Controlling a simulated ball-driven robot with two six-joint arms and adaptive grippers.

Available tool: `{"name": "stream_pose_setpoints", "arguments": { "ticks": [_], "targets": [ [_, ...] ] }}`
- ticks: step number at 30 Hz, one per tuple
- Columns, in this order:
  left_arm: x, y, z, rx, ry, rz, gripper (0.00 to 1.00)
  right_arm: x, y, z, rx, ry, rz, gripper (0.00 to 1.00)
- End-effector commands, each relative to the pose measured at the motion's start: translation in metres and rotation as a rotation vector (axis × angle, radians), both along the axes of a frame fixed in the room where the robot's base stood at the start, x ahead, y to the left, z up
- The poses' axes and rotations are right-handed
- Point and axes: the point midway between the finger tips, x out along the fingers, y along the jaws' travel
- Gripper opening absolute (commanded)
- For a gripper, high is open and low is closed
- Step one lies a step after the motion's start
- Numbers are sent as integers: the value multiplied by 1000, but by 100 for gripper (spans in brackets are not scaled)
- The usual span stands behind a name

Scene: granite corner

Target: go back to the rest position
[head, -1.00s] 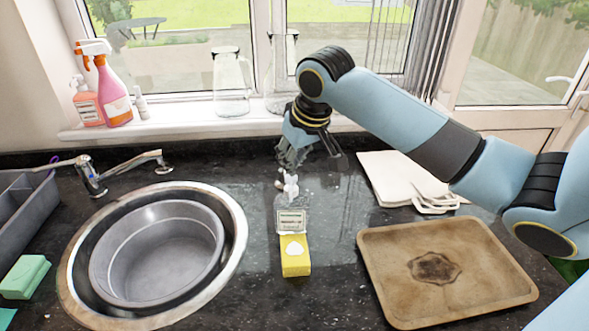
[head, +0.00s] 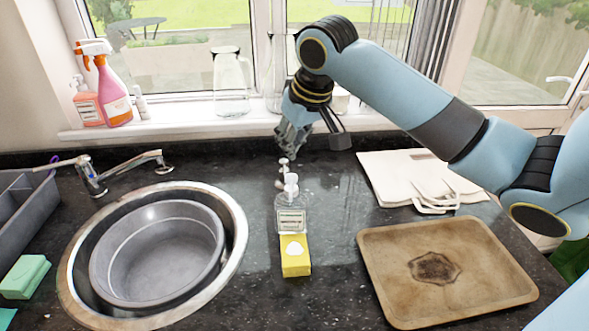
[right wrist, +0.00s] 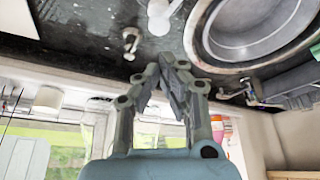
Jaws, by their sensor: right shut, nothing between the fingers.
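My right gripper (head: 290,143) hangs over the back of the black counter, in front of the window sill. It is shut and empty. In the right wrist view its two fingers (right wrist: 172,62) meet at the tips with nothing between them. A clear pump bottle (head: 291,213) with a white pump stands on the counter in front of the gripper, apart from it. My left gripper is not in view.
A yellow box (head: 295,256) is in front of the bottle. The sink rim (head: 240,225) with a grey basin (head: 160,250) is left. A brown tray (head: 500,275) and pale bags (head: 395,178) are right. Glass vessels (head: 231,85) and spray bottles (head: 112,90) line the sill.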

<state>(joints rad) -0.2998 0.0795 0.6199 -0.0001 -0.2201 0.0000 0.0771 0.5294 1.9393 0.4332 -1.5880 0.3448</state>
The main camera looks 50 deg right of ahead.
Motion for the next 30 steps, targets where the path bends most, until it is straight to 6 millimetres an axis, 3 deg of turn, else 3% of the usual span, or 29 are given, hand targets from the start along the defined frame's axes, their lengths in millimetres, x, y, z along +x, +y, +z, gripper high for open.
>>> {"name": "stream_pose_setpoints", "arguments": {
  "ticks": [8,30],
  "targets": [
    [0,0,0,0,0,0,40,0,0,22,0,0,1,0],
    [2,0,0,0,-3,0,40,0,0,22,0,1,0,0]
  ]
}}
